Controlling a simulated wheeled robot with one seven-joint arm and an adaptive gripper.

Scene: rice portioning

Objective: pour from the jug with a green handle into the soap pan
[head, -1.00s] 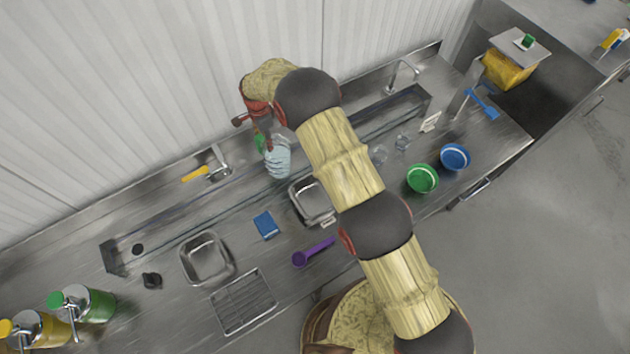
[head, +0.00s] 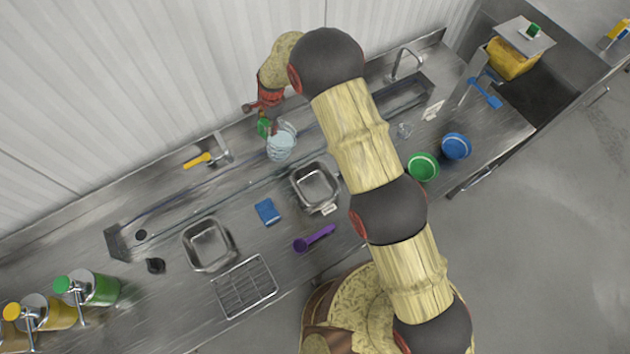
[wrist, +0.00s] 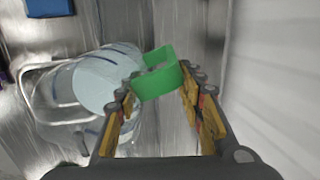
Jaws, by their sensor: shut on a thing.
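The clear jug (head: 281,146) holds something pale blue and is at the back of the counter, by the long trough. Its green handle (wrist: 158,76) is between my fingers in the wrist view. My gripper (wrist: 160,92) is shut on that handle. In the wrist view the jug (wrist: 95,85) lies to the left of the fingers and looks tilted. A square metal pan (head: 315,186) with a small white label stands in front and to the right of the jug. A second metal pan (head: 208,245) is further left. I cannot read which is the soap pan.
A blue sponge (head: 267,212) and a purple scoop (head: 314,238) lie near the pans. A wire rack (head: 245,287) is at the front. A tap with a yellow handle (head: 198,160) stands left of the jug. Green (head: 423,167) and blue (head: 456,146) bowls are at right.

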